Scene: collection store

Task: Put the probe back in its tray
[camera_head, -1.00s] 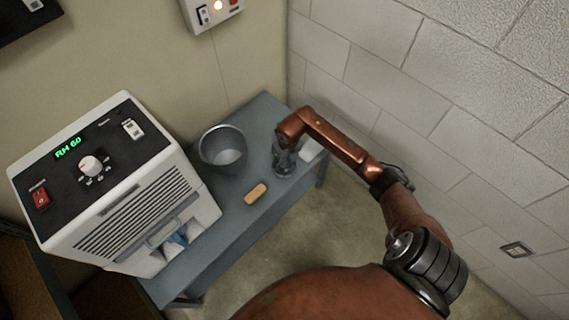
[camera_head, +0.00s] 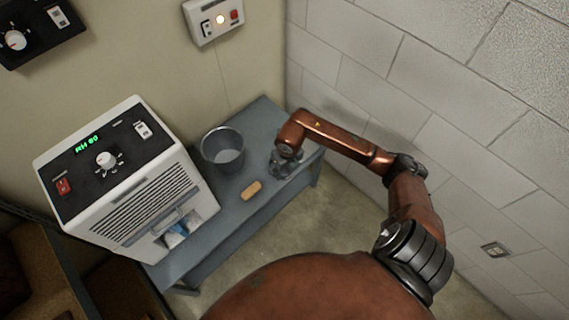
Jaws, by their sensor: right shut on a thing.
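My right gripper (camera_head: 284,167) is over the right end of the blue-grey table (camera_head: 215,222), pointing down. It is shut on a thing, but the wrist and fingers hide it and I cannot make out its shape. I cannot pick out the probe or its tray for certain. My left gripper is not in view.
A grey bucket (camera_head: 223,150) stands on the table left of the right gripper. A small tan block (camera_head: 251,190) lies near the front edge. A white machine with a green display (camera_head: 125,180) fills the table's left. Walls close off the back and right.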

